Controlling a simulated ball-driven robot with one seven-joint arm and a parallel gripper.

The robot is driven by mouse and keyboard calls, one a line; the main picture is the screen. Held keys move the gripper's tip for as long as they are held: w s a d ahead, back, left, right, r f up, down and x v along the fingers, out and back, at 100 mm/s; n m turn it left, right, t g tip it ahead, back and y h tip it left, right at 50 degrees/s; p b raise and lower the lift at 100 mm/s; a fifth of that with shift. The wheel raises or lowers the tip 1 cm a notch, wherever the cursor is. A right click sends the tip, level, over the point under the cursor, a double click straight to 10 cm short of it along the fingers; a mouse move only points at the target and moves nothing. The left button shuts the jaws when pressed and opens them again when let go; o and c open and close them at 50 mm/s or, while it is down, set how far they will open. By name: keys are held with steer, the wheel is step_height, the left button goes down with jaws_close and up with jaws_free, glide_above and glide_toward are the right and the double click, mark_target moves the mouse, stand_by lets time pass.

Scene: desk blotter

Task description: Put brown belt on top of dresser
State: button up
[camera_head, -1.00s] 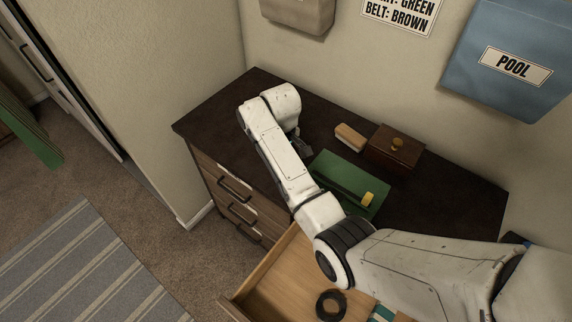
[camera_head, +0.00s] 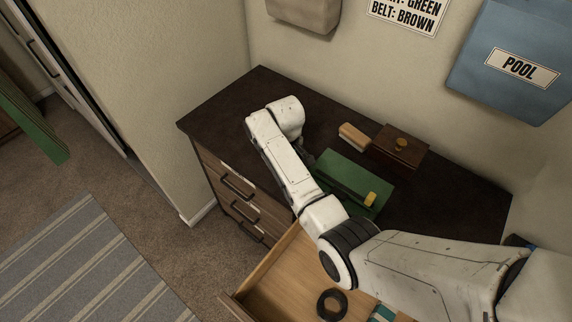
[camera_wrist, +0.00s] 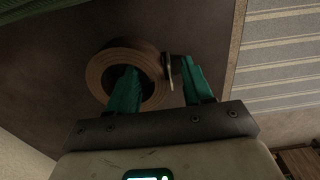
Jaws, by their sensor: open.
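The brown belt (camera_wrist: 98,72) is coiled into a roll and shows in the wrist view on a dark brown surface that looks like the dresser top. Its buckle (camera_wrist: 168,68) sticks out at the right of the coil. My gripper (camera_wrist: 158,80) is open, with one teal finger over or inside the coil's hollow and the other to the right of the buckle. I cannot tell whether the fingers touch the belt. In the head view my arm hides this belt and most of the gripper. The dresser (camera_head: 235,98) has a dark top against the wall.
An open drawer (camera_head: 285,277) holds a dark coiled belt (camera_head: 321,304) and a teal striped item (camera_head: 382,313). On the dresser top are a green blotter-like item (camera_head: 352,172) with a yellow piece (camera_head: 370,199), a brush (camera_head: 352,137) and a wooden box (camera_head: 398,152).

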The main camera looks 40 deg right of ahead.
step_height(320, 180, up, 12)
stand_by(0.6)
